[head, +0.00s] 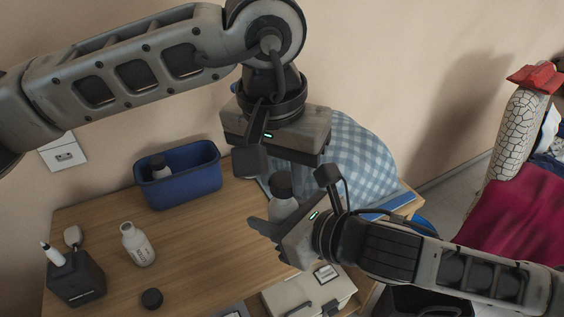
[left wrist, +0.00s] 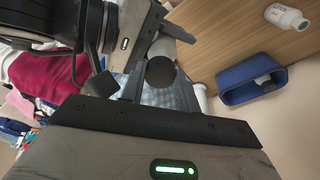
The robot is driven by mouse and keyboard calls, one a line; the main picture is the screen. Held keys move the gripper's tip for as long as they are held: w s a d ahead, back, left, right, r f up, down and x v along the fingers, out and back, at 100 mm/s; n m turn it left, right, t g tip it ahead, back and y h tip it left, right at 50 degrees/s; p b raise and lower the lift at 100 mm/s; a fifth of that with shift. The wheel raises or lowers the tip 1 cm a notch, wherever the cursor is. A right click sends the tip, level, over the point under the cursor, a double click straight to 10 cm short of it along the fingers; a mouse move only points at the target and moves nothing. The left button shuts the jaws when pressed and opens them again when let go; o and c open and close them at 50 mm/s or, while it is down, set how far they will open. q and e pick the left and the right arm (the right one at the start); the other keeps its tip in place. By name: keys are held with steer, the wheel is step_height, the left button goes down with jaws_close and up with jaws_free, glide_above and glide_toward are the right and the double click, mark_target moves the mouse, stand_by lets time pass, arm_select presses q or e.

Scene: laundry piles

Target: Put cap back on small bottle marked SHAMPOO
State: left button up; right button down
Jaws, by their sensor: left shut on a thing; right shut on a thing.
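My left gripper (head: 272,172) comes from above and is shut on a black cap (head: 280,184). My right gripper (head: 284,222), below it, is shut on a pale grey bottle (head: 283,208). The cap is in line with the bottle's top; I cannot tell whether it is seated. In the left wrist view the dark cap (left wrist: 160,72) shows end-on against the bottle (left wrist: 164,46). The held bottle's label is hidden.
A blue bin (head: 184,184) at the back holds a dark-capped bottle (head: 160,168). A dark holder (head: 77,280) with brushes stands at left. A checked cloth (head: 358,158) is behind my grippers. A pale box (head: 308,292) is at the front. The wooden table (head: 205,235) is bare in the middle.

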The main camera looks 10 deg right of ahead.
arm_select(q)
steer(key=shift+f, duration=0.6)
stand_by(0.5)
steer(key=m, duration=0.3)
steer(key=m+g, duration=0.1)
steer(key=m, duration=0.2)
steer(key=shift+w+h, duration=0.1)
steer(key=shift+h, duration=0.2)
steer(key=o, duration=0.9)
steer(key=shift+r, duration=2.3)
steer(key=shift+c, duration=0.2)
